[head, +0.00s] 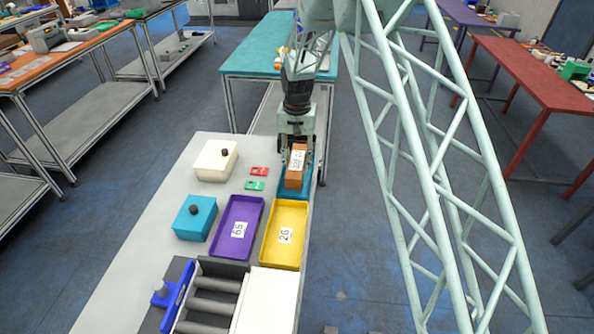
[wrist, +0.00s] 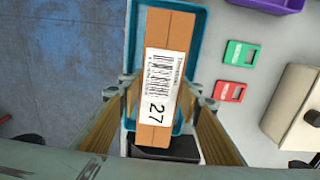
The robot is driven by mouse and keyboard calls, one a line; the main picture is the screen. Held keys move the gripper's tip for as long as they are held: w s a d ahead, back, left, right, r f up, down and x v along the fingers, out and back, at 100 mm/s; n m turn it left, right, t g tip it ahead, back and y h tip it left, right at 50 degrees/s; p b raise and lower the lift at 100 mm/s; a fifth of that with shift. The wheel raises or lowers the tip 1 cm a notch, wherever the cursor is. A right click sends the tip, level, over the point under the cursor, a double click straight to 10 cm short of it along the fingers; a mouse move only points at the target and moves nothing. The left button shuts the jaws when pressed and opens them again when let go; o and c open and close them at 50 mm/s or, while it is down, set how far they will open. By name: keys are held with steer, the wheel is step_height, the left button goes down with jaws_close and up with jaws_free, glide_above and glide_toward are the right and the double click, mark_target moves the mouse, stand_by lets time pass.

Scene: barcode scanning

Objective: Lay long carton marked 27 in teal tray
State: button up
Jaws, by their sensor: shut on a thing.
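The long orange-brown carton (wrist: 166,40) carries a white label with a barcode and the number 27. My gripper (wrist: 160,108) is shut on it, one finger on each side. In the head view the carton (head: 295,179) is in my gripper (head: 296,150) over the teal tray (head: 309,187). In the wrist view the tray's rim (wrist: 199,30) shows around and behind the carton. Whether the carton touches the tray floor cannot be told. The carton hides much of the tray.
A yellow tray (head: 272,248) marked 26 and a purple tray (head: 253,217) lie nearer. Red (head: 259,171) and green (head: 254,186) cards, a cream box (head: 212,166) and a teal box (head: 189,226) are to the left. A roller conveyor (head: 213,297) is at the front.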

mark_target(297, 160)
steer(key=shift+f, duration=1.6)
steer(key=shift+f, duration=0.15)
steer(key=o, duration=0.9)
steer(key=shift+s, duration=0.1)
step_height(297, 160, up, 11)
steer(key=shift+f+p, duration=0.15)
steer(key=shift+p, duration=0.15)
steer(key=shift+r, duration=0.8)
steer(key=shift+r, duration=0.1)
